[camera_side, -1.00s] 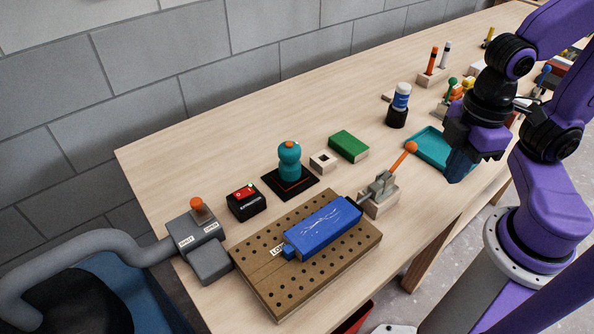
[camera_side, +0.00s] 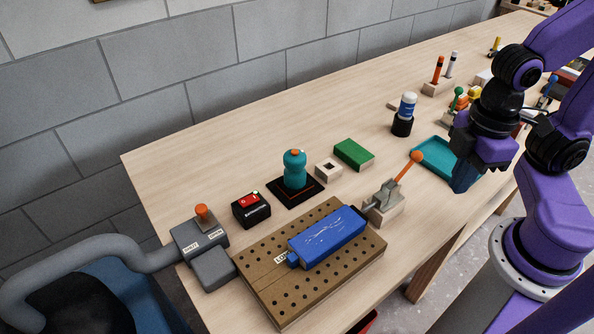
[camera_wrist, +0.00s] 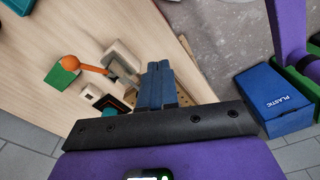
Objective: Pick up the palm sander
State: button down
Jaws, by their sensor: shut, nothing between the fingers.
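The palm sander (camera_side: 294,172), teal with a rounded knob and an orange spot on top, stands upright on a black square pad (camera_side: 312,192) near the middle of the bench. My gripper (camera_side: 464,182) is well to the right of it, over the near side of the teal tray. Its blue fingers are together and empty. In the wrist view my gripper (camera_wrist: 158,78) also shows its fingers closed side by side. A bit of teal near the bottom left of the wrist view may be the sander, but mostly my gripper body hides it.
A black switch box (camera_side: 251,209) is left of the sander.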

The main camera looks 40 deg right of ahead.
jog(key=shift+c, duration=1.2)
grip_release()
notch_tip(320, 180, up, 4)
jog(key=n, duration=0.7)
send_over(294, 165)
jog(key=w+d, duration=0.2)
jog(key=f, duration=1.7)
jog(key=shift+a+f, duration=0.15)
jog(key=shift+a, duration=0.1)
